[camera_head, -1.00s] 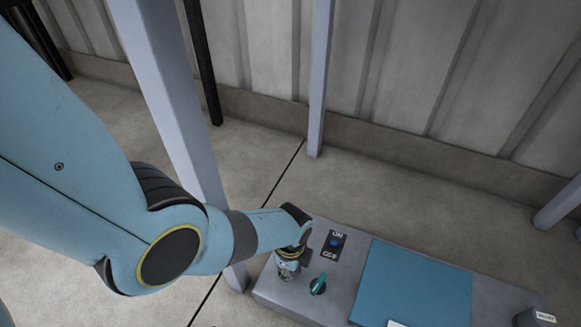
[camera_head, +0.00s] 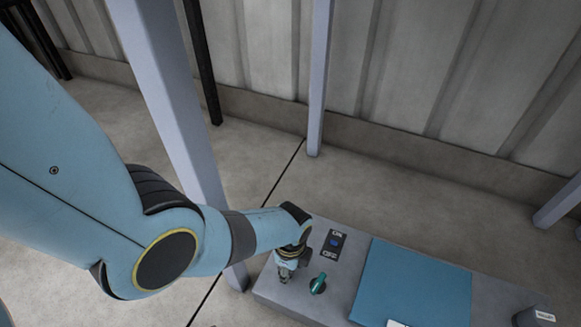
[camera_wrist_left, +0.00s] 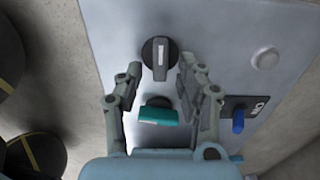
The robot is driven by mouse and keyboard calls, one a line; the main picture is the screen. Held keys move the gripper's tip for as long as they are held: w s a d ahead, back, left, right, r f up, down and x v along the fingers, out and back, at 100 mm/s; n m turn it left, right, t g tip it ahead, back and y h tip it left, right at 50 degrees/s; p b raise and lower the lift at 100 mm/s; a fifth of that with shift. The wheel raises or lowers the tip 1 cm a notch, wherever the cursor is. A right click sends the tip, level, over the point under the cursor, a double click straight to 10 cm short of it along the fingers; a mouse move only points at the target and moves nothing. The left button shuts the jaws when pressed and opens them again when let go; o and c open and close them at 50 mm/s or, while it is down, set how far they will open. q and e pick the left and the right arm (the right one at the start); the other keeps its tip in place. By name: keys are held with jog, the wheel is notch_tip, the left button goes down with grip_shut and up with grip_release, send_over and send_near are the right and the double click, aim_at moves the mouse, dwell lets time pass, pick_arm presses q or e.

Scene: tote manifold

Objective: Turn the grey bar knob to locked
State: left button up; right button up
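The grey bar knob (camera_wrist_left: 160,58), a light grey bar on a dark round base, sits on the grey panel (camera_wrist_left: 105,40) in the left wrist view. Its bar points roughly along the picture's vertical. My left gripper (camera_wrist_left: 160,68) is open, with one finger on each side of the knob and a gap showing at both sides. Whether the fingertips are level with the bar or above it I cannot tell. In the head view my left gripper (camera_head: 285,273) is over the panel's left end and hides the grey knob. My right gripper is not in view.
A teal bar knob (camera_head: 318,284) is close to the right of the gripper; it also shows in the left wrist view (camera_wrist_left: 158,117). A blue ON/OFF switch (camera_head: 334,243) is behind it. A blue plate (camera_head: 415,285) lies farther right. A post (camera_head: 170,100) stands behind my arm.

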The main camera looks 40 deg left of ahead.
pick_arm(q)
notch_tip(320, 180, up, 12)
dwell(0.6)
jog(key=shift+f, duration=0.15)
